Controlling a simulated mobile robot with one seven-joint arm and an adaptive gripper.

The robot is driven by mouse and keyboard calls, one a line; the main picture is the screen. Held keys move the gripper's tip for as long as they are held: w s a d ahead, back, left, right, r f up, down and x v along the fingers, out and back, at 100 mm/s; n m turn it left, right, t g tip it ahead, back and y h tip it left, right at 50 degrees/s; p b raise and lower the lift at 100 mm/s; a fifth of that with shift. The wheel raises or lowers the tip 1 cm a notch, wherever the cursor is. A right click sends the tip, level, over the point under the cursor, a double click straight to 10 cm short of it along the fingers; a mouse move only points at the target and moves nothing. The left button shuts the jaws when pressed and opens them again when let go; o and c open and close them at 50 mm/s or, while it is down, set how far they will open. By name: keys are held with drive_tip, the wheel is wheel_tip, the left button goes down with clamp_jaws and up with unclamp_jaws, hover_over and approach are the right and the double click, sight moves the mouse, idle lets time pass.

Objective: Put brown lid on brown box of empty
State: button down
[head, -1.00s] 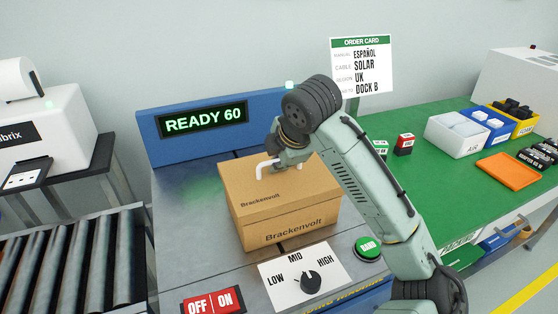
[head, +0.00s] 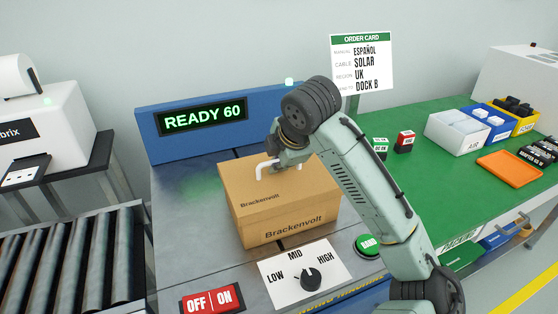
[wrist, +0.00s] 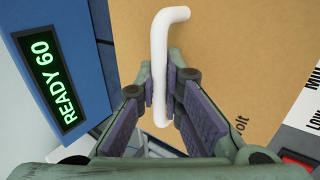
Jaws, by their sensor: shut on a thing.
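The brown box (head: 290,224) marked "Brackenvolt" stands on the grey metal machine top. The brown lid (head: 247,190) lies over its top, level as far as I can see. A white handle (wrist: 160,60) rises from the lid. My gripper (wrist: 161,98) is shut on this handle, with its pads on both sides of it. In the head view my gripper (head: 287,160) is above the back part of the lid, and my arm hides the box's right rear corner. The inside of the box is hidden.
A blue display (head: 205,118) reading "READY 60" stands behind the box. A dial panel (head: 304,277), a red OFF/ON switch (head: 212,298) and a green button (head: 368,245) are in front. A green table (head: 440,180) with bins is at right, rollers (head: 75,258) at left.

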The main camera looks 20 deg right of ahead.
drive_tip(key=shift+f+b, duration=0.8)
drive_tip(key=shift+f, duration=0.3)
idle(0.4)
drive_tip(key=c, duration=1.6)
unclamp_jaws()
drive_tip(key=shift+c, duration=0.2)
drive_tip(key=v, duration=1.2)
